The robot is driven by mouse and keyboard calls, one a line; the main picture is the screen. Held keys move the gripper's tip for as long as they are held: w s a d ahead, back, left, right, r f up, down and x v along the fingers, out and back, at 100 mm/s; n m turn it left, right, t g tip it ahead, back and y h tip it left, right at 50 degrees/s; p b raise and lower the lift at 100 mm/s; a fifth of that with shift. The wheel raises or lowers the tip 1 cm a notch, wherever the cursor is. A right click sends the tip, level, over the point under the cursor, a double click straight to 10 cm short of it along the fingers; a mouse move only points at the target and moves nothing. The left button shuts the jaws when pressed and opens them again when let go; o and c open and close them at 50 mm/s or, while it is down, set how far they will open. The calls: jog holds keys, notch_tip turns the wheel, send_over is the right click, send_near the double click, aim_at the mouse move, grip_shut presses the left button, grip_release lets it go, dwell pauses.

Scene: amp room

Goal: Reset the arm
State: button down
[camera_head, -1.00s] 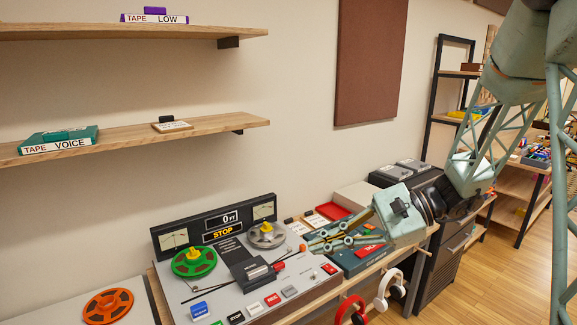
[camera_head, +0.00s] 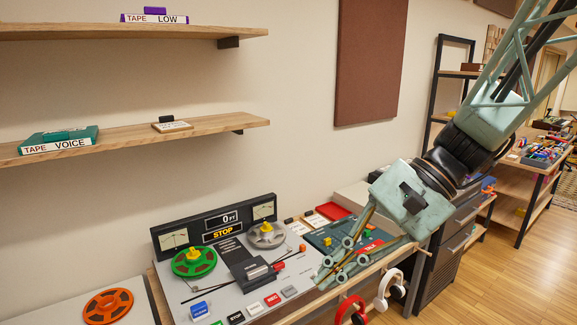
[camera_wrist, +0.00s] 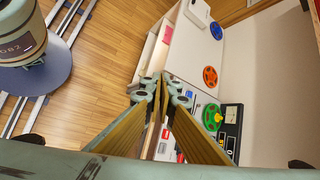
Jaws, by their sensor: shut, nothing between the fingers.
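My gripper (camera_head: 322,280) hangs over the right front part of the tape machine (camera_head: 220,292) in the head view, its fingers together and empty, pointing down and left. In the wrist view its fingertips (camera_wrist: 160,84) meet near the middle of the picture. The machine's display reads 0 FT and STOP. A green reel (camera_head: 194,263) sits on its left and a grey reel (camera_head: 266,235) on its right. My arm reaches in from the upper right.
An orange reel (camera_head: 108,305) lies left of the machine. Red headphones (camera_head: 350,309) and white headphones (camera_head: 389,289) hang at the table's front edge. A teal TALK box (camera_head: 345,236) lies right of the machine. Wall shelves (camera_head: 135,135) hold tape boxes. The wooden floor (camera_head: 520,275) at right is clear.

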jog(key=s+d+r+n+t+h, duration=0.2)
jog(key=s+d, duration=0.4)
jog(key=s, duration=0.3)
jog(key=s+d+r+n+t+h, duration=0.3)
jog(key=s+d+n+h, duration=0.2)
jog(key=s, duration=0.5)
jog(key=shift+d+r+h, duration=0.3)
jog(key=shift+d+h, duration=0.5)
jog(key=shift+d, duration=0.5)
dwell(1.5)
